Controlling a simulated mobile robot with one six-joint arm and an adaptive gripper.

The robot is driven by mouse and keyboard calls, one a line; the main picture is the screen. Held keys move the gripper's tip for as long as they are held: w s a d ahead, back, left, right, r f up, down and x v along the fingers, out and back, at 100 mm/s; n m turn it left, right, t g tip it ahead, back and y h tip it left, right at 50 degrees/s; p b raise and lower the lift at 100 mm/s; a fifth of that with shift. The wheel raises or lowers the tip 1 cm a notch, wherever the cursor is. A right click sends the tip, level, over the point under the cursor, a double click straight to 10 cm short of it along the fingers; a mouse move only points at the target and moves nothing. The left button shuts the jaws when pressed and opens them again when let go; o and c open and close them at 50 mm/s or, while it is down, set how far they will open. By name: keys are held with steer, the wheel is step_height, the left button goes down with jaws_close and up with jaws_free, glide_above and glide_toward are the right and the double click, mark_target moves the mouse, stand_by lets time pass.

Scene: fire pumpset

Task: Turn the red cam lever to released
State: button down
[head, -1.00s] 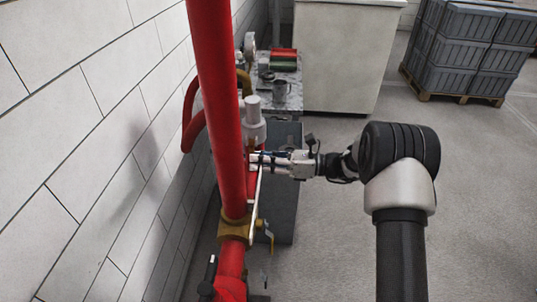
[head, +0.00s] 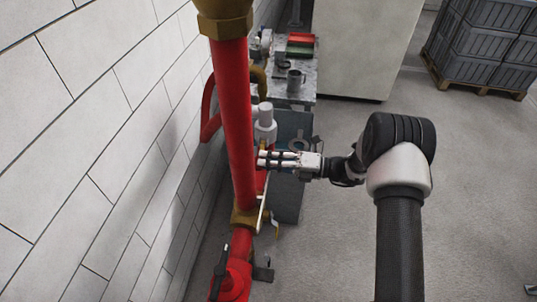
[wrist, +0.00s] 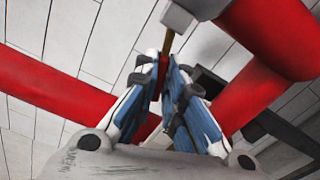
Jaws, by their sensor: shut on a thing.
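My gripper (head: 264,160) reaches in from the right to the red upright pipe (head: 237,130) in the head view. Its fingertips lie close to the pipe, below a grey-white cylindrical fitting (head: 265,118). In the wrist view my gripper (wrist: 164,68) has its two blue-padded fingers nearly together. A narrow strip of red, which I take for the red cam lever (wrist: 162,72), shows between the fingers. A thin brass-coloured rod (wrist: 168,40) runs up from there to a grey block. The fingers hide most of the lever, so its angle cannot be told.
A brass fitting (head: 245,217) with a pale bar beside it sits on the pipe below my gripper. The tiled wall (head: 110,130) is close on the left. A small table (head: 298,84) stands behind.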

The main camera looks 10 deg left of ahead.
steer(key=shift+s+r+m+p, duration=0.1)
steer(key=shift+r+m+p, duration=0.45)
steer(key=shift+m, duration=0.35)
steer(key=shift+s+r+m+p, duration=0.1)
steer(key=shift+r+m+p, duration=0.2)
steer(key=shift+m+p, duration=0.45)
steer(key=shift+m, duration=0.25)
steer(key=c, duration=2)
jaws_free()
steer(key=shift+o, duration=0.2)
steer(key=shift+w+d, duration=0.1)
steer(key=shift+d, duration=0.05)
steer(key=d, duration=1.1)
steer(key=shift+s+d, duration=0.25)
steer(key=shift+d, duration=0.15)
